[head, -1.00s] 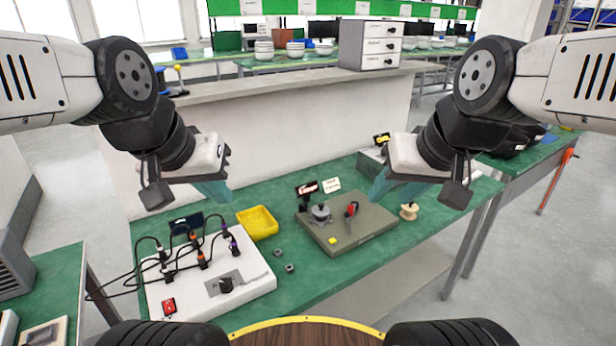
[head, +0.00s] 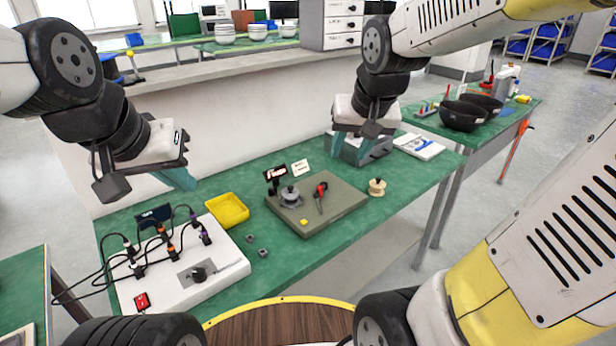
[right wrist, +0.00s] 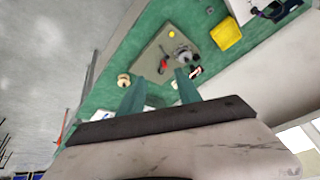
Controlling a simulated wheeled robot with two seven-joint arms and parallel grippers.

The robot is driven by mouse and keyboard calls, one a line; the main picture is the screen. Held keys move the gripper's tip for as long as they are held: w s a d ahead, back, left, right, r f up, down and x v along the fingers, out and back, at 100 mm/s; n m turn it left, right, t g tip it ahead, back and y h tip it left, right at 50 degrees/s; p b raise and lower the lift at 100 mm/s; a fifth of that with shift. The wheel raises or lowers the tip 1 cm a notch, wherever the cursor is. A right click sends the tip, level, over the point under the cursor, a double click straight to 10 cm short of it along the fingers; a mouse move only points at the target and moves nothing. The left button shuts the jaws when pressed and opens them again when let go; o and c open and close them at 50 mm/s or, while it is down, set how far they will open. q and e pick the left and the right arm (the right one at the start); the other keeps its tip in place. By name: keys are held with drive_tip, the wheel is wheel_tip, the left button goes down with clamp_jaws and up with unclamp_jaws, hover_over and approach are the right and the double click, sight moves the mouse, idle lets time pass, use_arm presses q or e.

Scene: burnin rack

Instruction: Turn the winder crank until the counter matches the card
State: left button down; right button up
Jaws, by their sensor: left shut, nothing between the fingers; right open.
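The winder (head: 318,208) is a flat olive base on the green bench, with a grey round spool (head: 290,196) and a red-handled crank (head: 321,192). The counter (head: 276,174) is a small black display with red digits, too small to read. The white card (head: 300,168) stands beside it; its writing is illegible. My right gripper (head: 360,150) is open and empty, above and behind the winder; its two fingers also show in the right wrist view (right wrist: 160,88), with the crank (right wrist: 163,66) beyond them. My left gripper (head: 180,180) is shut and empty, above the bench left of the winder.
A yellow tray (head: 227,210) and a white panel with cables (head: 185,270) lie left of the winder. A wooden spool (head: 377,187) stands just right of it. A grey box (head: 358,148) is behind, under my right gripper. Black bowls (head: 470,112) sit on the right table.

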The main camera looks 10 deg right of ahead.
drive_tip(key=w+f+h, duration=0.1)
drive_tip(key=w+f, duration=0.6)
drive_tip(key=w, duration=0.4)
drive_tip(key=m+g, duration=0.1)
approach(320, 187)
drive_tip(key=x, duration=0.3)
drive_tip(key=shift+h, duration=0.3)
drive_tip(key=x, duration=0.7)
drive_tip(key=shift+w+a+f, duration=0.1)
drive_tip(key=shift+a+f, duration=0.1)
drive_tip(key=shift+f, duration=0.15)
clamp_jaws()
